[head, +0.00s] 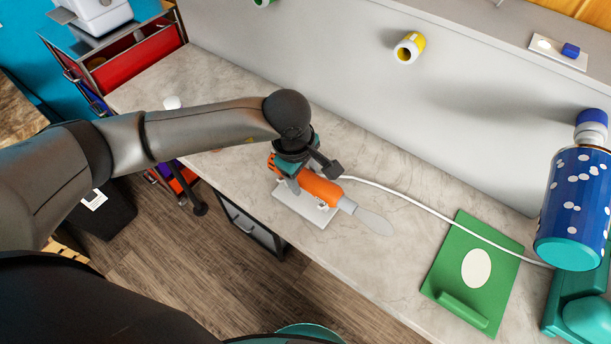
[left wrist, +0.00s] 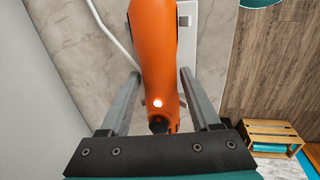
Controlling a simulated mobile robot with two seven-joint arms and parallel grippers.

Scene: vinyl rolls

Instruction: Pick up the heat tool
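The heat tool (head: 318,188) is orange with a flat grey nozzle. It lies on a white stand (head: 292,208) near the front edge of the grey worktop, with a white cord running off to the right. My left gripper (head: 308,165) is over its rear end. In the left wrist view, the gripper (left wrist: 160,78) is open with one finger on each side of the orange body (left wrist: 157,50). Narrow gaps seem to show beside the body; contact at the tips cannot be told. My right gripper is not in view.
A green board (head: 468,270) with a white oval lies right on the worktop (head: 390,190). A yellow roll (head: 409,47) is on the grey back panel. A red drawer unit (head: 140,55) is at far left.

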